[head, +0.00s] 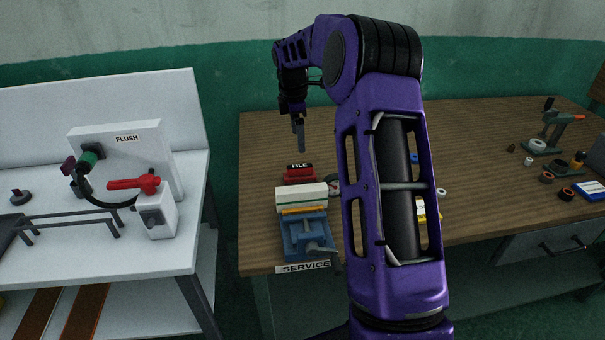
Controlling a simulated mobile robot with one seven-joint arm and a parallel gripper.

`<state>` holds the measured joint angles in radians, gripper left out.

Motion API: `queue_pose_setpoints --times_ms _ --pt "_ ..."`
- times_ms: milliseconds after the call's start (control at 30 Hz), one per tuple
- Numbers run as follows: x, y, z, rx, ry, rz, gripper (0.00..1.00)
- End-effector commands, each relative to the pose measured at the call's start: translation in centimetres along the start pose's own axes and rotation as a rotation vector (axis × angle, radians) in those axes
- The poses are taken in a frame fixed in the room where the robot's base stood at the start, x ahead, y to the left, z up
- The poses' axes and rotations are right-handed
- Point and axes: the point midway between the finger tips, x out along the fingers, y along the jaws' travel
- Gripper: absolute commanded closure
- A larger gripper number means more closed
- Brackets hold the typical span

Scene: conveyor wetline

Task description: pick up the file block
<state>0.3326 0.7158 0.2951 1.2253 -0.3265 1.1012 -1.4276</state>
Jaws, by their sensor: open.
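A red block-like piece (299,179) with a black plate marked FILE (299,167) sits on the wooden bench, left of my arm. I take it to be the file block, but cannot tell whether it is the block or its holder. My gripper (299,148) hangs pointing down, a little above and behind it in the picture, open and empty. The gap between its fingers is hard to see from this side.
In front of the red piece stand a pale block (301,198) and a blue vise (304,235) by the SERVICE label (303,267). A white FLUSH station (125,160) stands left, across a gap. Small parts lie right; the bench behind the red piece is clear.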

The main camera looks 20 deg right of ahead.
Motion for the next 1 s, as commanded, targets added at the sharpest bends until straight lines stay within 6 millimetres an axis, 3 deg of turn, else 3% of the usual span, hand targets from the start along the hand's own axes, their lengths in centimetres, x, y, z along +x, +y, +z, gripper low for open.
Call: queue_pose_setpoints --times_ms 100,333,633,1000 --pt "3.0 -0.1 0.0 0.001 0.000 -0.004 0.13" --pt "7.5 -0.1 0.0 0.003 0.000 -0.003 0.13" --pt "9.9 0.1 -0.1 0.002 -0.001 -0.001 0.13" --pt "14.4 0.3 -0.3 0.004 -0.001 -0.001 0.13"
